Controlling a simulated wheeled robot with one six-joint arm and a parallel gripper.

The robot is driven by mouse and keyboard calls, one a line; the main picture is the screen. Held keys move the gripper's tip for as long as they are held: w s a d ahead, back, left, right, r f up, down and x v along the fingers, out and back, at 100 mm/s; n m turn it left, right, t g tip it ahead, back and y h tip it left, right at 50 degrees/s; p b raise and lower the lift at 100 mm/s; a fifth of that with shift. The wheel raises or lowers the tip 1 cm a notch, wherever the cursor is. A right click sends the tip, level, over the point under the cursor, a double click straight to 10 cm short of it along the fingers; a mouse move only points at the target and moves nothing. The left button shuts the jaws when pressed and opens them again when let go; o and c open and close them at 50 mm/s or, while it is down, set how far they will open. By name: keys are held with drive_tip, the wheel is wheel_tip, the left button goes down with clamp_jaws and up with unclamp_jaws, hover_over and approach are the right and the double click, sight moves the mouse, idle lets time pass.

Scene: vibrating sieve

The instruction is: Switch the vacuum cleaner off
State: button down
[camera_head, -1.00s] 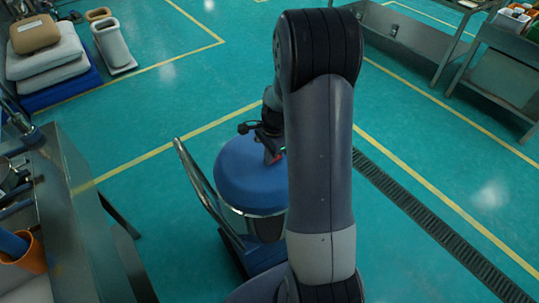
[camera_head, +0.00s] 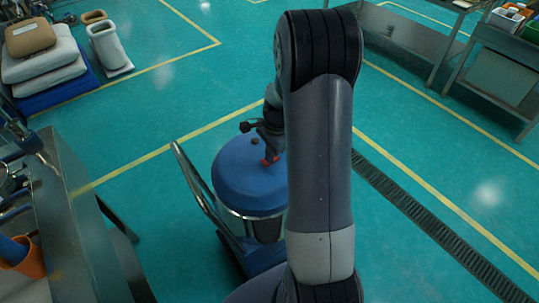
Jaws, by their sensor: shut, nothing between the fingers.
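The vacuum cleaner (camera_head: 235,185) has a round blue lid over a shiny metal drum and stands on a blue wheeled base, with a bent metal handle (camera_head: 197,190) on its left. My arm hides its right side. My gripper (camera_head: 268,158) is shut and empty, pointing down at the lid's upper right part. A small red part (camera_head: 271,161) shows at the fingertips, and I cannot tell whether it is the switch. Whether the tips touch the lid is unclear. A small dark knob (camera_head: 254,141) shows on the lid, left of the gripper.
A metal table (camera_head: 80,220) with an orange cup (camera_head: 30,262) stands at the left. Stacked sacks (camera_head: 42,68) lie on a blue pallet at the upper left. Metal benches (camera_head: 505,85) stand at the upper right. A floor drain (camera_head: 430,215) runs right of my arm. The floor around the vacuum is mostly clear.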

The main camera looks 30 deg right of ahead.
wheel_tip(320, 180, up, 10)
drive_tip(key=d, duration=0.1)
drive_tip(key=shift+d+r, duration=0.2)
drive_tip(key=shift+d, duration=0.05)
drive_tip(key=shift+w, duration=0.15)
